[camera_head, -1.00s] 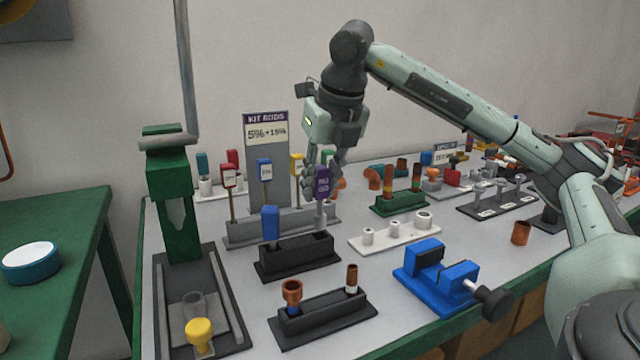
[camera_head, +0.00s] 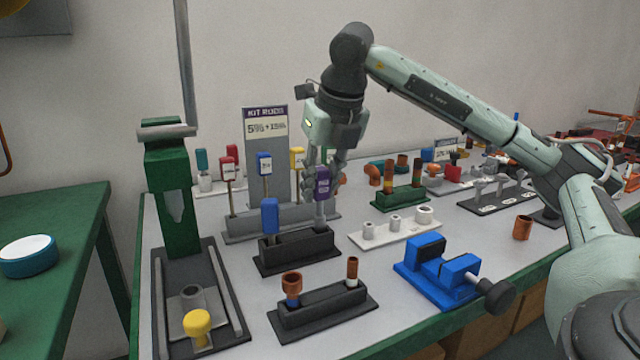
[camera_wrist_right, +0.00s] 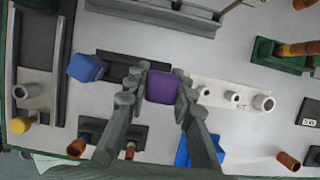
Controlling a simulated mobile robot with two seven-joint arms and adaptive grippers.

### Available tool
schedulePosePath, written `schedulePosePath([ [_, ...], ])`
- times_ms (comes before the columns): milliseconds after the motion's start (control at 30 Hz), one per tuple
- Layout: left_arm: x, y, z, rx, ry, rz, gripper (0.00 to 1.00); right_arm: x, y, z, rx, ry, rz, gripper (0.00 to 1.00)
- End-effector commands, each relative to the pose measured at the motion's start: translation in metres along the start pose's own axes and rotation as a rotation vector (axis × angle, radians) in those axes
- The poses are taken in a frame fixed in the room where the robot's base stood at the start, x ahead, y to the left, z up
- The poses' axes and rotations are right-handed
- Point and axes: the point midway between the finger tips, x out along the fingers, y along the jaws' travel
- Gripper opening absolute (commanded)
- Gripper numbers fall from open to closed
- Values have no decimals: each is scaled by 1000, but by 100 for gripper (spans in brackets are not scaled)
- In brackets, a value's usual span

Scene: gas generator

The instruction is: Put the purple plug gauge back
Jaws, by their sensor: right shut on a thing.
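The purple plug gauge (camera_head: 322,183) is upright, purple handle on top and grey shaft below. My right gripper (camera_head: 323,170) is shut on its handle from above. In the right wrist view the purple handle (camera_wrist_right: 161,87) sits between the two fingers. The shaft's lower end is over or in the right end of the black holder (camera_head: 297,252); I cannot tell how deep it is. A blue-handled gauge (camera_head: 270,216) stands in the left end of that holder. My left gripper is not in view.
The grey rod stand (camera_head: 240,226) with coloured tags is close behind. A white block with rings (camera_head: 398,236) and a blue vise (camera_head: 437,272) are to the right. A second black holder (camera_head: 322,312) is in front. A green press (camera_head: 178,220) stands left.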

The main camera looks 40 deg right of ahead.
Motion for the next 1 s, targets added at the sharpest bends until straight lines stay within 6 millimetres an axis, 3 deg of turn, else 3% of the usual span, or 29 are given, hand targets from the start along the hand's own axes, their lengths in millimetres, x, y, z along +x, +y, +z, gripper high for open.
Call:
schedulePosePath([
  [1000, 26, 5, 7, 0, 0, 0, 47, 29, 0, -12, 0, -1, 0, 3],
])
